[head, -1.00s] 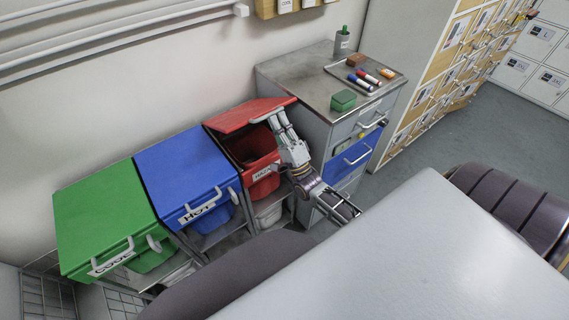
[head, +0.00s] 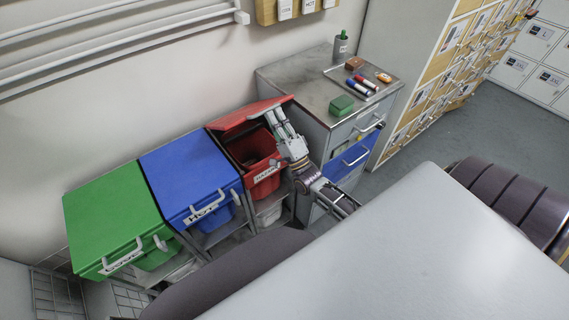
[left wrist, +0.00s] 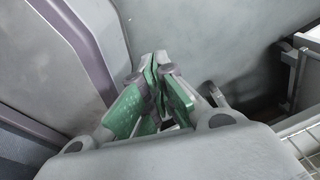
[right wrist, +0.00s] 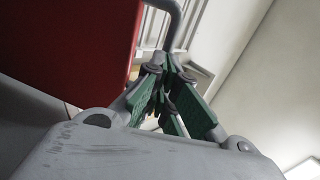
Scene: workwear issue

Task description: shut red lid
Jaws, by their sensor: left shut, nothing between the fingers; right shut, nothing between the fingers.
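The red lid (head: 246,116) is open, tilted up above the red bin (head: 266,184), whose inside shows. My right gripper (head: 272,114) is at the lid's raised front edge, at its right part. I cannot tell whether it touches the lid. In the right wrist view its fingers (right wrist: 163,68) are shut and empty, with the red lid (right wrist: 70,50) at the upper left and a grey handle (right wrist: 178,20) just beyond the fingertips. My left gripper (left wrist: 155,62) is shut and empty in the left wrist view, and does not show in the head view.
Blue (head: 185,172) and green (head: 112,215) bins with closed lids stand left of the red one.

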